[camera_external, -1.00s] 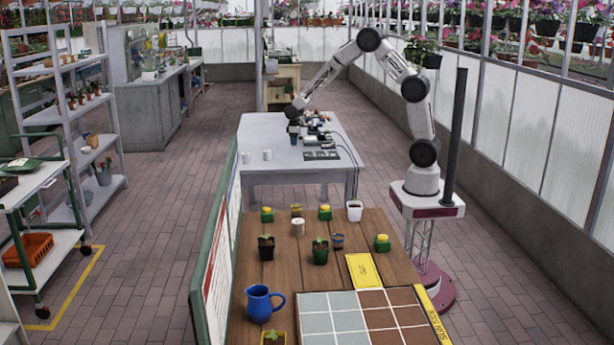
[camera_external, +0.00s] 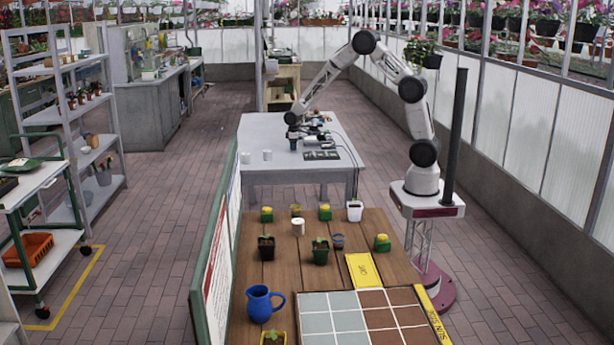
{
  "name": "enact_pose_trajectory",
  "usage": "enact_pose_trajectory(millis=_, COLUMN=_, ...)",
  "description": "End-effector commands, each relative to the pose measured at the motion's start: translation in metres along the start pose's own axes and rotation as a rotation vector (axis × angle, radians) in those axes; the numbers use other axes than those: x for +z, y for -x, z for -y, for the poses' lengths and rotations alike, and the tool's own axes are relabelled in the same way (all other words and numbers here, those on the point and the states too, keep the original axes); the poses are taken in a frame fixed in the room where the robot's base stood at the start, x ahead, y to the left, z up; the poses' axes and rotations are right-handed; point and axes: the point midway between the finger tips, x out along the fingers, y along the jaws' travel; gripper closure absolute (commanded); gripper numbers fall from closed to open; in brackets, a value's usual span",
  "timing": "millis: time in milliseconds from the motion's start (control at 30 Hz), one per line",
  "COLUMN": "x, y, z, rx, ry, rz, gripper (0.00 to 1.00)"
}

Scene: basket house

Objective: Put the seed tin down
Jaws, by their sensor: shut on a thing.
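The fingers are too small to make out clearly.
The nearer wooden table (camera_external: 285,222) holds several pots, yellow-topped jars and a blue jug (camera_external: 262,303).

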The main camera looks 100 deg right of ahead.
Motion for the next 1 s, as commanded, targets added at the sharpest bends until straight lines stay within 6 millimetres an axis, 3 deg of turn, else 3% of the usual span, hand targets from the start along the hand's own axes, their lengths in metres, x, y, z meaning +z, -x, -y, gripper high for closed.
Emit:
enact_pose_trajectory(millis=333, x=0.0000, y=-0.0027, z=0.0000, rx=0.000, ry=0.000, rz=0.000, gripper=0.72)
enact_pose_trajectory(millis=367, x=-0.0001, y=-0.0026, z=0.0000, rx=0.000, ry=0.000, rz=0.000, gripper=0.46)
enact_pose_trajectory(millis=500, x=0.0000, y=-0.0024, z=0.0000, rx=0.000, ry=0.000, rz=0.000, gripper=0.24)
enact_pose_trajectory(millis=1000, x=-0.0003, y=0.0053, z=-0.0001, rx=0.001, ry=0.000, rz=-0.002, gripper=0.23)
